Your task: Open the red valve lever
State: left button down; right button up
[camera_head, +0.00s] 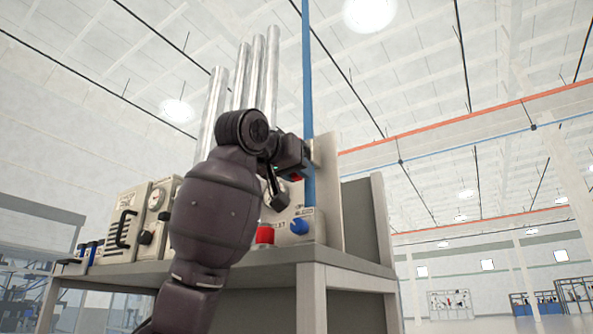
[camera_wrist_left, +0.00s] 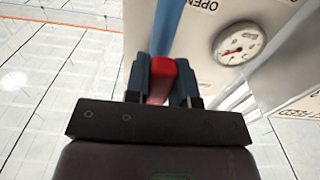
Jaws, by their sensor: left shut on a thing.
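The red valve lever (camera_wrist_left: 161,80) sits between the two blue-grey fingers of my left gripper (camera_wrist_left: 162,68) in the left wrist view. The fingers are shut on it. In the head view a small bit of the red lever (camera_head: 297,178) shows under my left gripper (camera_head: 296,163), right by the blue vertical pipe (camera_head: 307,85). The rest of the lever and its pivot are hidden by the gripper. In the wrist view an "OPEN" label is printed on the pale panel (camera_wrist_left: 205,25) right of the pipe. My right gripper is not in view.
A round gauge (camera_wrist_left: 238,43) is on the panel close to my left gripper. A red button (camera_head: 265,234) and a blue knob (camera_head: 299,227) stand low on the bench (camera_head: 330,256). Silver pipes (camera_head: 271,75) rise behind my arm. The right side is open hall.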

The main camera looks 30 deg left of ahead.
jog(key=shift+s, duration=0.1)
pick_arm(q)
jog(key=c, duration=1)
grip_release()
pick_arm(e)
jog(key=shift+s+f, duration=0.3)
pick_arm(q)
jog(key=shift+o, duration=0.2)
jog(key=shift+s, duration=0.1)
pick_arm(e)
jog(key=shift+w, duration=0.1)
pick_arm(q)
jog(key=shift+s, duration=0.3)
jog(key=s+b, duration=0.2)
jog(key=s, duration=0.8)
jog(key=shift+a, duration=0.45)
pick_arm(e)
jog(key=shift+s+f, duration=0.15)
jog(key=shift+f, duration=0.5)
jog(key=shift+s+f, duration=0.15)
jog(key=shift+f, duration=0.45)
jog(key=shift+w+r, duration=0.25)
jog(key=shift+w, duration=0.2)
